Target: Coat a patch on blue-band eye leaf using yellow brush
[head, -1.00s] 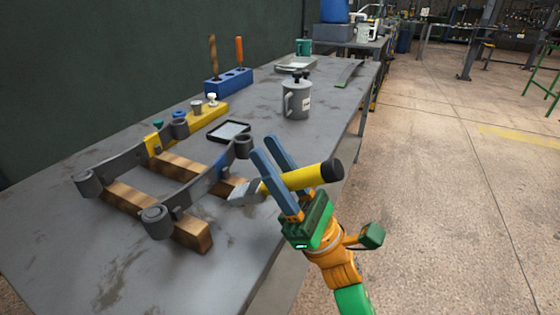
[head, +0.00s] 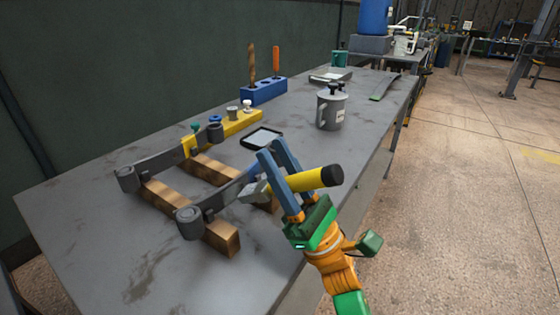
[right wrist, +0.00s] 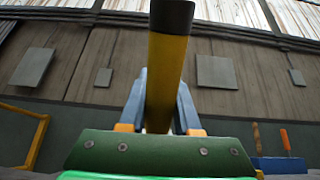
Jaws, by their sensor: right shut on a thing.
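My right gripper (head: 271,150) is shut on the yellow brush (head: 308,181), whose black handle end points right. Its grey head (head: 254,193) points left, over or close to the near leaf; contact cannot be told. The brush handle also stands between the fingers in the right wrist view (right wrist: 166,80). The blue-band eye leaf (head: 217,199) is the nearer of two dark leaves resting on wooden blocks. Its blue band is partly hidden behind the brush and fingers, as is its far eye. My left gripper is not in view.
The other leaf (head: 158,160) has a yellow band. A black-rimmed tray (head: 247,142), a grey lidded can (head: 332,112), a yellow block with small pegs (head: 236,124) and a blue tool holder (head: 264,92) stand behind. The front left tabletop (head: 90,240) is clear.

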